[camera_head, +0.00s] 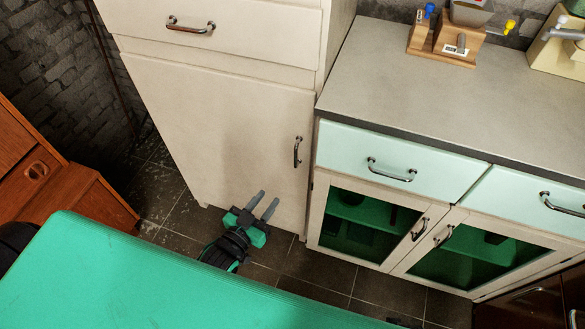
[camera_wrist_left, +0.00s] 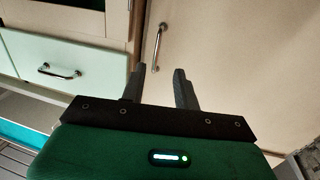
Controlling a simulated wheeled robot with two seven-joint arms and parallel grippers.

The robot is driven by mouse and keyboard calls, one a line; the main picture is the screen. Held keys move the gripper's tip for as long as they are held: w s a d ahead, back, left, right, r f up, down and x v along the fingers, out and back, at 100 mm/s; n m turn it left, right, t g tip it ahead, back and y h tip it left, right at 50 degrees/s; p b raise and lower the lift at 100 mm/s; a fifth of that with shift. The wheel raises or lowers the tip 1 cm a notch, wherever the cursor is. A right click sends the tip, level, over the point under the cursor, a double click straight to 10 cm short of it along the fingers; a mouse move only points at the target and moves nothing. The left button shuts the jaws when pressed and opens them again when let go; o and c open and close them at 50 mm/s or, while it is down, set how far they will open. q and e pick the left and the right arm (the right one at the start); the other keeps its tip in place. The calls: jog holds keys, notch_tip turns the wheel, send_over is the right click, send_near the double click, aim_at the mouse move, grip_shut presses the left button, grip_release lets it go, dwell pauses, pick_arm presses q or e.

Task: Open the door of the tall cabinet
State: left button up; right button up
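The tall cabinet (camera_head: 184,137) is cream-coloured, and its lower door (camera_head: 215,120) looks shut. The door's metal handle (camera_head: 298,152) is upright near the door's right edge. My left gripper (camera_head: 266,200) is open and empty, low in front of the door, below and left of the handle in the head view. In the left wrist view the handle (camera_wrist_left: 158,47) shows beyond my left gripper's (camera_wrist_left: 158,80) spread fingers, roughly in line with the gap between them and apart from them. My right gripper is not in view.
A flat teal surface (camera_head: 130,280) fills the lower left. A brown wooden cabinet (camera_head: 62,185) stands at the left. A low unit with mint drawers (camera_head: 395,160) and green-lined glass doors adjoins on the right. Dark tiled floor (camera_head: 310,268) shows in front of the cabinets.

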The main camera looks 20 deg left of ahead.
aim_at(295, 159)
pick_arm(q)
jog(key=shift+t, duration=0.3)
jog(key=x, duration=0.4)
jog(key=r+x, duration=0.1)
jog(key=x, duration=0.4)
jog(key=r+x, duration=0.1)
jog(key=x, duration=0.4)
jog(key=shift+s+d, duration=0.1)
jog(key=shift+d, duration=0.05)
grip_shut()
